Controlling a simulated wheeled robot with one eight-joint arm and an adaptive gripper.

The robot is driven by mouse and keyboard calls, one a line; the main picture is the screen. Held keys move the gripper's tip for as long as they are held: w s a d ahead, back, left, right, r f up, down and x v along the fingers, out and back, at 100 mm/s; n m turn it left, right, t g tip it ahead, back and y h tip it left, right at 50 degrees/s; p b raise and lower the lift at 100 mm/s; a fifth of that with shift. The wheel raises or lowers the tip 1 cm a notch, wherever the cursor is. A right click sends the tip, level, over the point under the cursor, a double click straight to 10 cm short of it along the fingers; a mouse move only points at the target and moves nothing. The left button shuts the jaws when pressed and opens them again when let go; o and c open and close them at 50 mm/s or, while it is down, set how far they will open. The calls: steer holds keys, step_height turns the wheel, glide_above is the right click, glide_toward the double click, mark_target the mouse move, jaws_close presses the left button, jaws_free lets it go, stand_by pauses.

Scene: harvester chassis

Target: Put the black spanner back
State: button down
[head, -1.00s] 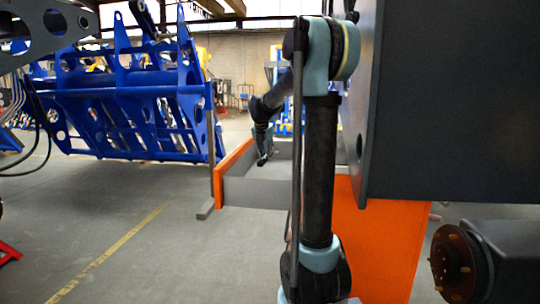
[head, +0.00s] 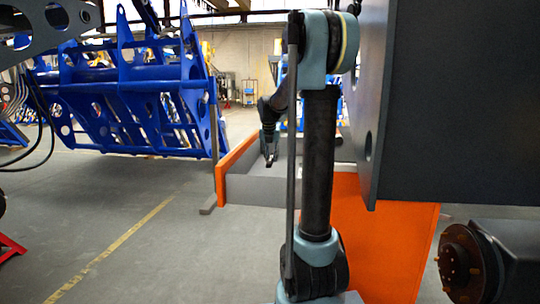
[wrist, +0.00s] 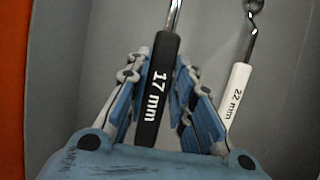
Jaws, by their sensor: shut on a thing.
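The black spanner, marked "17 mm" (wrist: 155,90), lies between my gripper's fingers (wrist: 161,78) in the wrist view. Its handle points down toward the palm. Its shiny metal shaft runs up out of the top of the picture, so its far end is hidden. My gripper is shut on the handle. In the head view my gripper (head: 269,160) hangs low over the orange-edged grey tray (head: 270,191). The spanner is too small to make out clearly there.
A white spanner marked "22 mm" (wrist: 237,95) is to the right of the black one, over the grey surface. An orange wall (wrist: 12,90) borders the left. A large dark panel (head: 455,100) stands right of my arm. A blue frame (head: 120,90) stands at left.

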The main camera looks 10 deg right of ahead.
steer(key=shift+f, duration=3.3)
steer(key=c, duration=1.3)
jaws_free()
steer(key=v, duration=1.1)
steer(key=shift+s+a+r, duration=0.1)
steer(key=shift+r, duration=0.3)
